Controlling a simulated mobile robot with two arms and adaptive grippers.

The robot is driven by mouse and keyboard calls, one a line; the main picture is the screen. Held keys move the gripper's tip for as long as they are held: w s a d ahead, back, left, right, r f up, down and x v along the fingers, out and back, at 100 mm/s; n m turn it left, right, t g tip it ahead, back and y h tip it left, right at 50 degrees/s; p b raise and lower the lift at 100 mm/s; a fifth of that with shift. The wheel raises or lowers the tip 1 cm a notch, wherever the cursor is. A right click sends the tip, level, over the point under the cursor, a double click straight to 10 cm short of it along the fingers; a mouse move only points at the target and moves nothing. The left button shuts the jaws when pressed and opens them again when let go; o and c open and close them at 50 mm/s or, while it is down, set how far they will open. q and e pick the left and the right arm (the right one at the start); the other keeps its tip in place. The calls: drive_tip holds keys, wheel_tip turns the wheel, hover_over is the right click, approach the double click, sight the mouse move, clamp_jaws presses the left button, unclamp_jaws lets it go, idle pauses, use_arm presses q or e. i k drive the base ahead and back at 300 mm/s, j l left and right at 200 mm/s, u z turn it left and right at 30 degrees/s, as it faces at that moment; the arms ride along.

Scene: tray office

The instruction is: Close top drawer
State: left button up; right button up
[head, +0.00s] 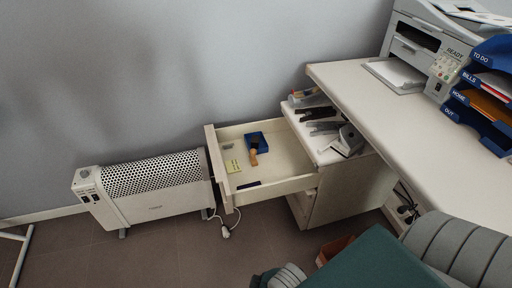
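The top drawer (217,163) belongs to a pale wooden cabinet (345,190) beside the desk. The drawer is pulled far out to the left, and its front panel stands well away from the cabinet. Inside lie a blue pad or box (257,139), a wooden-handled stamp (253,157) touching it, a yellow note pad (233,166), a small grey item (228,146) and a flat black item (248,185). Neither my left nor my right gripper shows in the head view.
A white heater (150,190) stands left of the drawer, close to its front. A white plug (225,232) and cable lie below. Staplers (316,113) and other items cover the cabinet top. A printer (420,50) and blue trays (485,85) stand on the desk (375,100). A green surface (375,265) fills the lower foreground.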

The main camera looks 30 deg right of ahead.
sight(287, 168)
drive_tip(key=i+j+z, duration=0.15)
drive_tip(key=z, duration=0.2)
drive_tip(key=i+j+z, duration=0.1)
drive_tip(key=j+z, duration=0.5)
drive_tip(key=z, duration=0.15)
drive_tip(key=i, duration=0.05)
